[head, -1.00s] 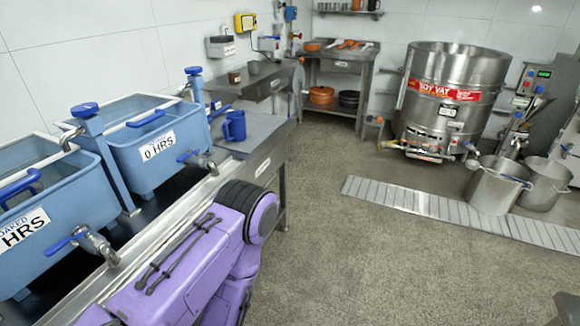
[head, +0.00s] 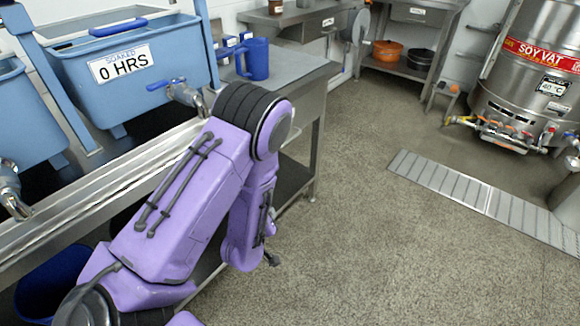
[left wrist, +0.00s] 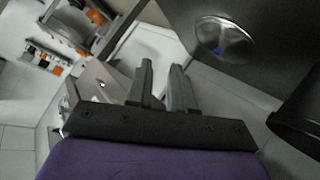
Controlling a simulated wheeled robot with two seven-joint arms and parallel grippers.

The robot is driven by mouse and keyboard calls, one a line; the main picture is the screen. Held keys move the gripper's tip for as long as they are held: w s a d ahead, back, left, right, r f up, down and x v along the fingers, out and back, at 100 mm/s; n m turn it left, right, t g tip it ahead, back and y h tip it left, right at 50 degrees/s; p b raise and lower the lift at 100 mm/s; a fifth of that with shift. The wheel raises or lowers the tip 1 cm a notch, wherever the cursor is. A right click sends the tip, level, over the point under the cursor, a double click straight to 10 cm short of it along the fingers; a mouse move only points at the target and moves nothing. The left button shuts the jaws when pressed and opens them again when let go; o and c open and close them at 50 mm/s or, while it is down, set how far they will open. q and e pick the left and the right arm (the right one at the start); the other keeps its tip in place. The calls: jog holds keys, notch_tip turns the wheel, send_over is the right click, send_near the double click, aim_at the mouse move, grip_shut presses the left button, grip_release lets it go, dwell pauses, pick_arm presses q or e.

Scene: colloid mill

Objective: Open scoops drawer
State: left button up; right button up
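In the head view, a drawer front with a small white label (head: 326,23) is under the steel counter at top centre. Another labelled drawer front (head: 416,13) is under the back table. Both labels are too small to read, so I cannot tell which is the scoops drawer. Both drawers look shut. My purple left arm bends down beside the near counter; its gripper is not clearly visible there. In the left wrist view, the left gripper (left wrist: 164,68) shows two grey fingers with a gap between them and nothing held. My right gripper is not in view.
Blue soaking tubs (head: 135,75) with taps stand on the left. A blue jug (head: 257,60) sits on the near steel counter (head: 290,68). The soy vat (head: 525,75) stands right, behind a floor grate (head: 440,180). The floor (head: 400,250) between is clear.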

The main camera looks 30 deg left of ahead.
pick_arm(q)
jog(key=w+a+r+n+t+b, duration=0.1)
jog(key=w+a+r+t+b, duration=0.1)
jog(key=w, duration=0.5)
jog(key=w+a+r+n+t+b, duration=0.1)
jog(key=w+a+r+t+b, duration=0.1)
jog(key=w+b, duration=0.5)
jog(key=w+a+r+n+t+b, duration=0.2)
jog(key=w+a+r+t+b, duration=0.1)
jog(key=w, duration=0.5)
notch_tip(320, 180, up, 3)
jog(key=shift+r+t+y+b, duration=0.1)
jog(key=shift+t+y+b, duration=0.2)
jog(key=shift+t+b, duration=0.7)
jog(key=shift+w+r+g, duration=0.1)
jog(key=shift+w+g, duration=0.2)
jog(key=shift+w, duration=0.05)
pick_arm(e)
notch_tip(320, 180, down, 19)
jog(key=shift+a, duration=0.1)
pick_arm(q)
grip_shut()
